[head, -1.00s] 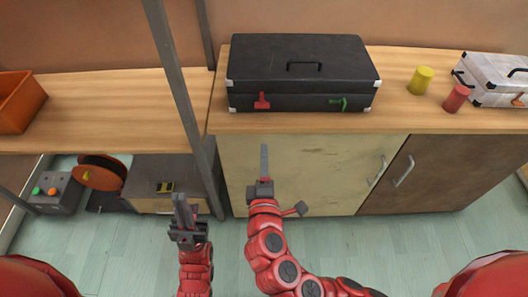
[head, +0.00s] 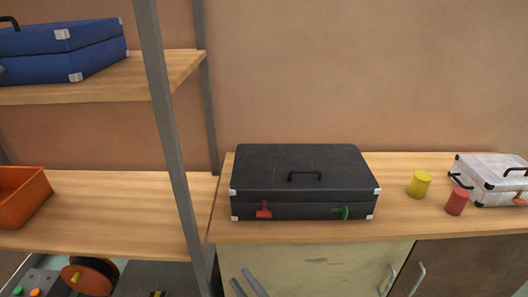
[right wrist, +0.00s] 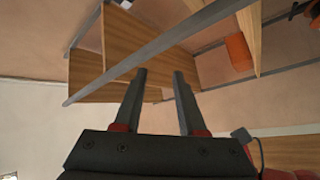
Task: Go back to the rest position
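My right gripper (head: 244,279) shows at the bottom edge of the head view, in front of the cabinet's pale door; only its fingers are seen. In the right wrist view, my right gripper (right wrist: 159,73) has its two dark fingers spread apart with nothing between them. My left gripper is out of view. The black case (head: 300,165) lies closed on the wooden counter, with a red latch (head: 264,209) and a green latch (head: 341,212) on its front. My right gripper is below and in front of it, apart from it.
A shelf unit with a grey post (head: 170,130) stands left, holding a blue case (head: 70,55) and an orange bin (head: 22,198). A yellow cylinder (head: 419,185), red cylinder (head: 457,202) and white case (head: 490,178) stand right on the counter (head: 400,223).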

